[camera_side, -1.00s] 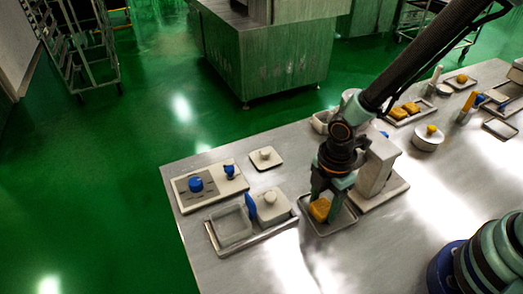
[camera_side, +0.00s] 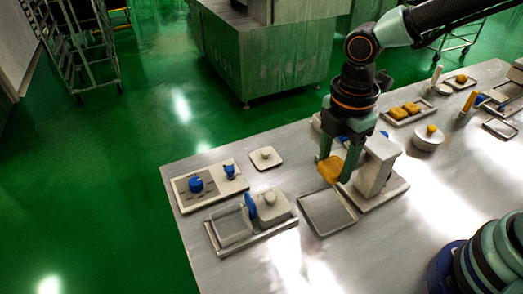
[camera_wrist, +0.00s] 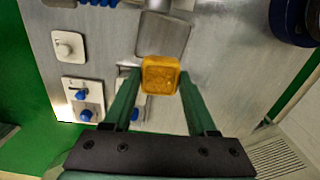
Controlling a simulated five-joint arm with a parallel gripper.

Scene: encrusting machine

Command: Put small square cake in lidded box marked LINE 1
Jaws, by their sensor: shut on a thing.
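My gripper (camera_side: 335,168) is shut on a small square yellow-brown cake (camera_side: 329,170) and holds it above the table, near a shallow grey tray (camera_side: 327,213) that is empty. The wrist view shows the cake (camera_wrist: 160,76) between my two green fingers. A pale square piece with a knob (camera_side: 272,207) stands beside a clear-walled container (camera_side: 232,227) on a long tray at the left, with a blue disc between them. Another flat pale square with a knob (camera_side: 266,158) lies behind them. I cannot read a LINE 1 mark on anything.
A pale upright machine (camera_side: 377,170) stands just right of my gripper. A control panel with blue knobs (camera_side: 209,187) is at the table's left end. The front middle is clear.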

